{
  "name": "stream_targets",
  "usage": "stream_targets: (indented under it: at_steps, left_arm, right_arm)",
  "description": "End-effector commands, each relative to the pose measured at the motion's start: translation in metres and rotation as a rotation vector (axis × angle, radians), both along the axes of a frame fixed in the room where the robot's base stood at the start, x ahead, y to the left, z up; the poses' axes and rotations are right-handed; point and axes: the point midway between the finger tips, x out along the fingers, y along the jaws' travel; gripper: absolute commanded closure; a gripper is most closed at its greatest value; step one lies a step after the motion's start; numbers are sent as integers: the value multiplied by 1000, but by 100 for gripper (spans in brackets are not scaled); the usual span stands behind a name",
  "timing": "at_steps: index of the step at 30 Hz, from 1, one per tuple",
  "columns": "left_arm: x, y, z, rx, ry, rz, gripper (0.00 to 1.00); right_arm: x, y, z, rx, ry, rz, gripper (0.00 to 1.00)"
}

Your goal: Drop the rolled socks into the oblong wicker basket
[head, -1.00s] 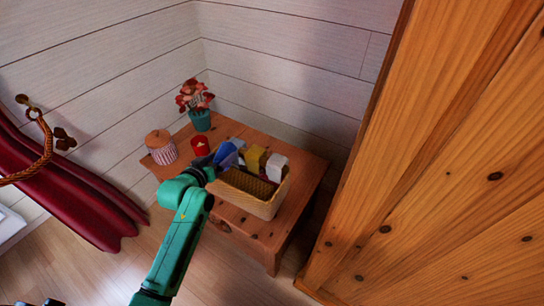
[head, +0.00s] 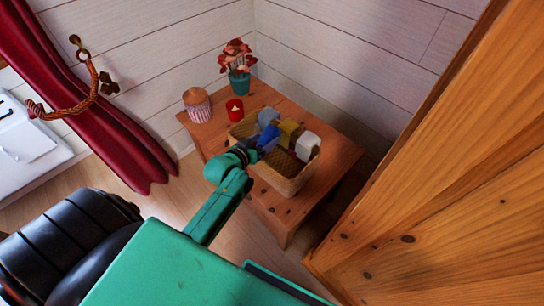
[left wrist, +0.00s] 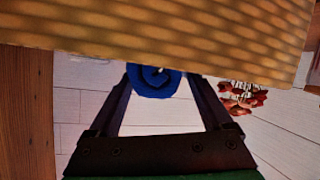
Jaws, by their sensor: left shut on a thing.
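The oblong wicker basket (head: 287,180) stands on a small wooden table. My left gripper (head: 256,152) is at its near long side and is shut on a blue roll, the rolled socks (head: 268,137). In the head view the roll shows over the basket's opening; its exact height is unclear. In the left wrist view the spiral end of the rolled socks (left wrist: 153,80) shows between the fingertips, with the woven basket wall (left wrist: 160,40) across the top, hiding part of the roll. My right gripper is not in view.
A pale blue item (head: 268,116), a yellow item (head: 288,130) and a white item (head: 308,145) show at the basket. A red candle (head: 235,110), a striped jar (head: 197,105) and a potted flower (head: 239,80) stand behind it. A wooden panel (head: 430,200) rises at right.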

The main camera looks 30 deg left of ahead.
Motion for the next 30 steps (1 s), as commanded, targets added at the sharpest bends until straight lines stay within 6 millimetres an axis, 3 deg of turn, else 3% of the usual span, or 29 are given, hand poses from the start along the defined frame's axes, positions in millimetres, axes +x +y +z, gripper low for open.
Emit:
stream_targets:
  at_steps: [5, 6, 17, 23, 30]
  left_arm:
    - [0, 0, 2, 0, -1, 0, 70]
    - [0, 0, 2, 0, 0, 0, 1]
    - [-8, 1, 5, 0, 2, 0, 0]
    - [-46, 5, 20, 1, 5, -1, 0]
    - [-106, 11, 45, 1, 6, -1, 0]
  right_arm:
    - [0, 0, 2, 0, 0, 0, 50]
    - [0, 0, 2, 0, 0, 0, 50]
    - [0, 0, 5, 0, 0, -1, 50]
    - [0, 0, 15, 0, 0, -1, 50]
    - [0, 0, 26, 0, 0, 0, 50]
